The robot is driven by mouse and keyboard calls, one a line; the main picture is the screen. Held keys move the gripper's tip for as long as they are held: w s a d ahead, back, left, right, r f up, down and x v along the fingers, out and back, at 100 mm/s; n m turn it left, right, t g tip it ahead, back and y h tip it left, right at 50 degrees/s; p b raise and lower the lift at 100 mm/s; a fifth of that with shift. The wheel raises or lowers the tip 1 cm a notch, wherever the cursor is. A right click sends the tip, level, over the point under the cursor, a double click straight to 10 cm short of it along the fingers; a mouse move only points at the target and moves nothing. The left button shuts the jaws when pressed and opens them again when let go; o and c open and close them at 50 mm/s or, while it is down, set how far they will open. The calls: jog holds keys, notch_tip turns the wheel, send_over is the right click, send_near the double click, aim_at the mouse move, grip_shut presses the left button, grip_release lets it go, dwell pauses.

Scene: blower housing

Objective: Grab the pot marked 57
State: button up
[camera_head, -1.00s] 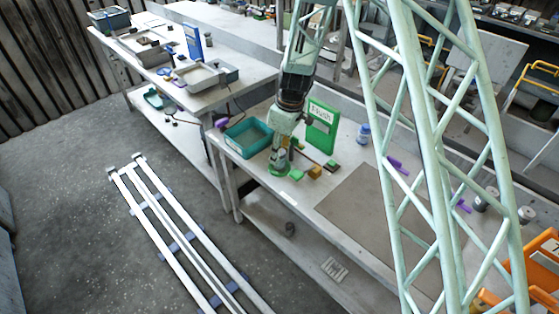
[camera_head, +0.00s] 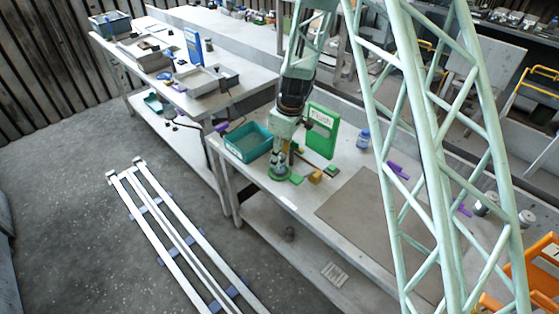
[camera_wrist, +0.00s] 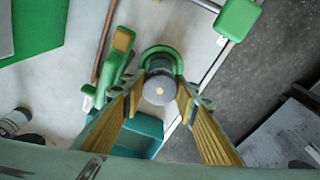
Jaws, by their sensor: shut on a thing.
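A pot with a round grey top (camera_wrist: 158,90) is between my fingers in the wrist view, with a green ring-shaped holder (camera_wrist: 161,54) around its far side. No number can be read on it. My gripper (camera_wrist: 160,98) is shut on this pot, one yellow-padded finger on each side. In the head view my gripper (camera_head: 281,164) points down over a green round base (camera_head: 279,177) on the bench, and the pot is mostly hidden by it. I cannot tell whether the pot is lifted. A blue pot (camera_head: 363,137) stands apart to the right, its marking unreadable.
A teal tray (camera_head: 228,146) stands close on the left and a green sign board (camera_head: 320,132) close behind. Small yellow and green blocks (camera_head: 315,176) lie at the right. A brown mat (camera_head: 365,215) is clear further right. Grey pots (camera_head: 487,203) stand beyond my lattice frame.

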jog(key=shift+r+p, duration=0.4)
jog(key=shift+r, duration=4.55)
jog(key=shift+w, duration=0.1)
